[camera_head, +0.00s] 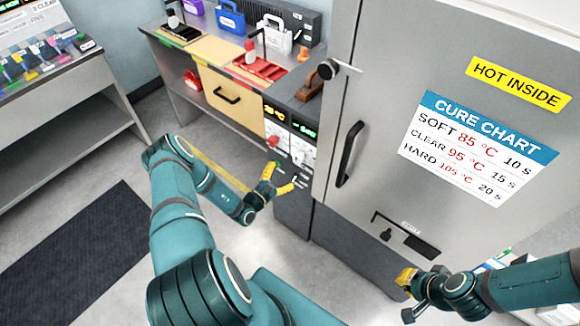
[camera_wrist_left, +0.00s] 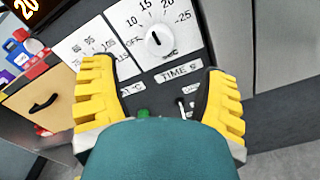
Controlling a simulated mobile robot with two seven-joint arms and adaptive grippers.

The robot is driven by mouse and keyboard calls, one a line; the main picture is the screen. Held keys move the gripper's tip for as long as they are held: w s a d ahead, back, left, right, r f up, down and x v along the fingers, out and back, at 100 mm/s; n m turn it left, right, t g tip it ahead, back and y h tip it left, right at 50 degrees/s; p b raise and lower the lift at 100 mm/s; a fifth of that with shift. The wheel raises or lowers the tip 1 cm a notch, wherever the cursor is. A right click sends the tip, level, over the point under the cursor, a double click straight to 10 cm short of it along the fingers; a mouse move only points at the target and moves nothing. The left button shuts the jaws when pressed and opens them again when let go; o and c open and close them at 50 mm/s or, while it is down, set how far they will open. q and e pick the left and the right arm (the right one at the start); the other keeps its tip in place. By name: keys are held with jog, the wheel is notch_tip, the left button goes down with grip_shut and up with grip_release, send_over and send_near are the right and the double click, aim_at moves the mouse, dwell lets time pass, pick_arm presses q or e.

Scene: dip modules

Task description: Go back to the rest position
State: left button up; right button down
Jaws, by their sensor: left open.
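My left gripper (camera_head: 279,177) is open and empty, with its yellow fingers spread in front of the control panel (camera_head: 291,140). The left wrist view shows both yellow fingers of this gripper (camera_wrist_left: 160,85) wide apart, with a dial (camera_wrist_left: 158,40) and a TIME label (camera_wrist_left: 180,72) beyond them. No object is between the fingers. My right gripper (camera_head: 408,283) is at the lower right, low in front of the grey cabinet. Its fingers show only in part, so I cannot tell whether it is open or shut.
A grey cabinet door (camera_head: 385,75) with a black handle (camera_head: 350,153) and a cure chart (camera_head: 475,148) stands on the right. A bench with a red tray (camera_head: 262,68) and a yellow drawer (camera_head: 228,97) is behind. A dark mat (camera_head: 80,255) lies on open floor at left.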

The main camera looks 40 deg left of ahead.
pick_arm(q)
jog(key=shift+s, duration=0.95)
